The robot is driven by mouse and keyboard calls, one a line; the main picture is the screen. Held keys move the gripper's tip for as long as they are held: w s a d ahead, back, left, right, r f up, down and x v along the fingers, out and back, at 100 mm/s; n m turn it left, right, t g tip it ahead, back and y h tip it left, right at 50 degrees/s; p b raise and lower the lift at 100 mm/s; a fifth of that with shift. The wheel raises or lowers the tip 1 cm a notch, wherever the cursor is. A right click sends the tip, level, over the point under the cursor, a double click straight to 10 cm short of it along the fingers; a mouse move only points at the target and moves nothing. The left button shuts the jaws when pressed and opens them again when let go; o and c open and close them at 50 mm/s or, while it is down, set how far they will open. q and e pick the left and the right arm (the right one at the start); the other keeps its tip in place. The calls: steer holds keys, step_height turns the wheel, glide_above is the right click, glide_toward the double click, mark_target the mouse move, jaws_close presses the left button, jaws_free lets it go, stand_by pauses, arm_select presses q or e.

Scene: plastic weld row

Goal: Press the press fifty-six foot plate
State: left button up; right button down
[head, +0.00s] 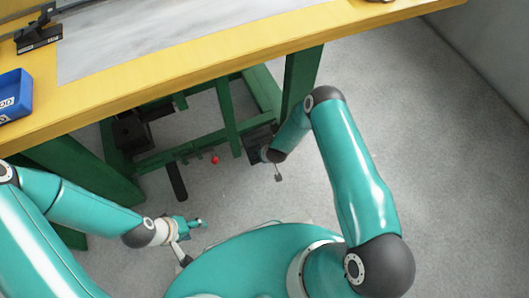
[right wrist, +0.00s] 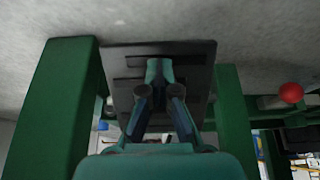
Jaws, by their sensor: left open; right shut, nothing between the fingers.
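The foot plate, a dark ribbed slab, fills the middle of the right wrist view (right wrist: 200,62) between two green posts. In the head view the dark plate (head: 259,138) shows low under the bench, partly behind my right arm. My right gripper (right wrist: 159,68) is shut and empty, its fingertips in front of the plate's face; I cannot tell whether they touch it. In the head view this gripper is mostly hidden by its own wrist. My left gripper (head: 197,223) is open and empty, low over the floor at the left, away from the plate.
The yellow bench top (head: 190,92) overhangs the green frame (head: 228,115). A red knob (head: 215,160) and a black handle (head: 177,182) stick out left of the plate. A blue bin (head: 14,97) sits on the bench. Grey floor (head: 440,150) is clear at the right.

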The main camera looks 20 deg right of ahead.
steer(key=shift+s+f, duration=0.2)
steer(key=shift+s, duration=0.2)
steer(key=s+f+p+v, duration=0.1)
steer(key=p+v, duration=0.5)
steer(key=v, duration=0.7)
steer(key=shift+s+p, duration=0.4)
steer(key=shift+s, duration=0.45)
